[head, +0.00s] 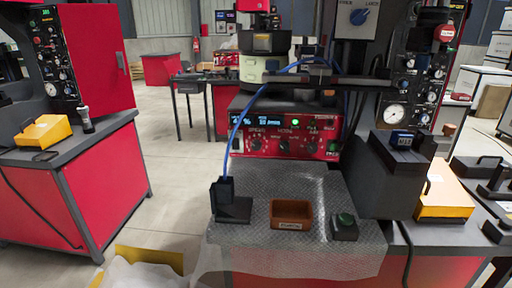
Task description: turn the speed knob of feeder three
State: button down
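A red control box (285,130) with a lit blue display (280,121) and a green light stands at the back of the middle bench. A row of dark knobs runs along its front. The left knob (256,145) sits under a small label that seems to read SPEED, and another knob (285,146) is to its right. The knob pointer directions are too small to read. I cannot tell a feeder number on this box. A dark round bowl unit (262,43) on a pale base rises behind it. My gripper is not in view.
A dark horizontal bar (315,81) crosses above the box. Red benches flank an open floor on the left.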

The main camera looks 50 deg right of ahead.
aim_at(257, 145)
jog(key=i+j+z, duration=0.6)
jog(key=i+j, duration=0.15)
jog(key=j, duration=0.15)
